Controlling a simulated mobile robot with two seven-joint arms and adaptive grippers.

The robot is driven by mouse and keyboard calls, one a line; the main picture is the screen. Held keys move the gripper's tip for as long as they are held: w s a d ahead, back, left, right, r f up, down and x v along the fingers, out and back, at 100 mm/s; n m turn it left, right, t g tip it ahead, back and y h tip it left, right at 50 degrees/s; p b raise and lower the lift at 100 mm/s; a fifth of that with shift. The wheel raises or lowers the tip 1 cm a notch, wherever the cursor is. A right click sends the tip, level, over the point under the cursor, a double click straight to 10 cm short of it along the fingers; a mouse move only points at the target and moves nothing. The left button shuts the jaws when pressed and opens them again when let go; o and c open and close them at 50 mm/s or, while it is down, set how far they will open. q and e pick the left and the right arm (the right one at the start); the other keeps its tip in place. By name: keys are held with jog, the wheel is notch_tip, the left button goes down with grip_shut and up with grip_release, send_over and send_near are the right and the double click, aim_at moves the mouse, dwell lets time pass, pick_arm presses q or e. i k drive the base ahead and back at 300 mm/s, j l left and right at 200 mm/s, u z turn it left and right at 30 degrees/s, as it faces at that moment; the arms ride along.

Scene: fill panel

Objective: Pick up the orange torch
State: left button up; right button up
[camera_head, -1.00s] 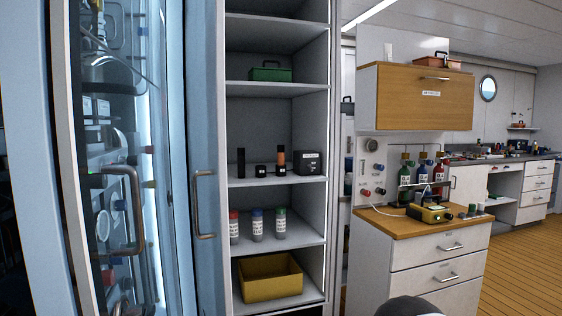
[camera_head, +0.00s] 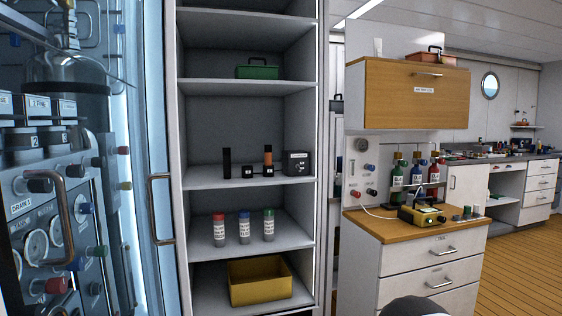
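The orange torch (camera_head: 268,156) stands upright on the middle shelf of the open cabinet. It is a slim cylinder with an orange upper part and a dark lower part. A slim black cylinder (camera_head: 227,162) stands to its left on the same shelf. Small black blocks lie near the torch's base, and a dark box (camera_head: 296,163) is to its right. Neither of my grippers is in view. A dark rounded shape at the bottom edge cannot be made out clearly.
A green toolbox (camera_head: 257,71) is on the shelf above. Bottles with red, blue and green caps (camera_head: 244,229) stand below, over a yellow bin (camera_head: 259,290). A glass-fronted panel cabinet is at left. A drawer unit (camera_head: 430,262) with gas bottles stands at right.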

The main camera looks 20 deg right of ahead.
aim_at(268, 148)
jog(key=i+l, duration=0.15)
jog(key=l, duration=0.2)
jog(key=i+l, duration=0.15)
jog(key=l, duration=0.25)
jog(key=i+l, duration=0.1)
jog(key=l, duration=0.25)
jog(key=i+l, duration=0.15)
jog(key=l, duration=0.2)
